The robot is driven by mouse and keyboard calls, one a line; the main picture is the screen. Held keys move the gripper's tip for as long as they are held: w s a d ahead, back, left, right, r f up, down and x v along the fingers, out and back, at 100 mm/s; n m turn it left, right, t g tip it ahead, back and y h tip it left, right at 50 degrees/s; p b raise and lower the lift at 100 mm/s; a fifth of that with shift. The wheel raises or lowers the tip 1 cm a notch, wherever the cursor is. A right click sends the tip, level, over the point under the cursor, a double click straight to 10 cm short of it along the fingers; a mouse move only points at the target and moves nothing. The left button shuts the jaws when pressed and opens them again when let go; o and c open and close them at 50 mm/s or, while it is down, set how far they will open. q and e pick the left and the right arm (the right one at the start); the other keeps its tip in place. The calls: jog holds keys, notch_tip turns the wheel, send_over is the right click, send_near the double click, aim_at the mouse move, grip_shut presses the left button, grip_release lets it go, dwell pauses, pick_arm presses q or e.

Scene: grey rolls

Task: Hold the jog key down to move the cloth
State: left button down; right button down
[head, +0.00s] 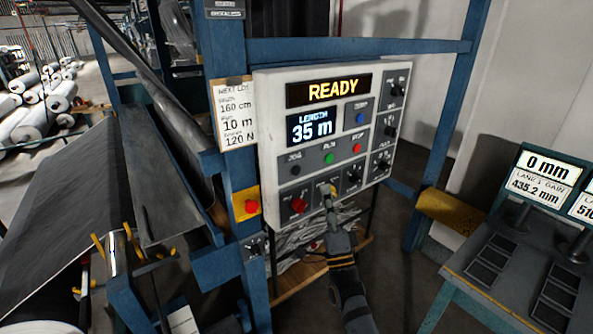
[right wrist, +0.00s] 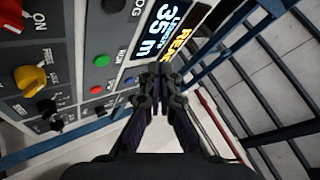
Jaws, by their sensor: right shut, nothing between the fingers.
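The jog key (head: 295,170) is a dark round button under the "JOG" label, left of the green RUN button (head: 329,158) and the red STOP button (head: 357,148). It also shows at the top edge of the right wrist view (right wrist: 111,5). The panel (head: 380,75) reads "READY" and "LENGTH 35 m". The cloth (head: 60,190) is a dark grey sheet sloping down at the left. My right gripper (head: 329,203) is shut and empty in front of the panel's lower part, below and right of the jog key. Its fingertips (right wrist: 160,72) look apart from the key. My left gripper is not in view.
A yellow knob (right wrist: 30,80) and a red knob (head: 299,205) stick out from the panel's lower row. A red button on a yellow box (head: 246,204) sits on the blue frame. A bench with displays (head: 500,260) stands at the right.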

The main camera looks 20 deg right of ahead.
aim_at(296, 170)
dwell(0.3)
jog(key=shift+w+a+b, duration=0.5)
jog(key=shift+w+b, duration=0.2)
jog(key=shift+w, duration=0.7)
jog(key=shift+w+a+b, duration=0.5)
jog(key=shift+w+b, duration=0.25)
jog(key=shift+w, duration=0.65)
jog(key=shift+w+a+b, duration=0.5)
jog(key=shift+w+b, duration=0.2)
jog(key=shift+w, duration=0.7)
jog(key=shift+w+a+b, duration=0.15)
jog(key=shift+w+b, duration=0.15)
jog(key=shift+w, duration=0.1)
jog(key=shift+w+a+b, duration=0.1)
jog(key=shift+w+b, duration=0.25)
dwell(2.8)
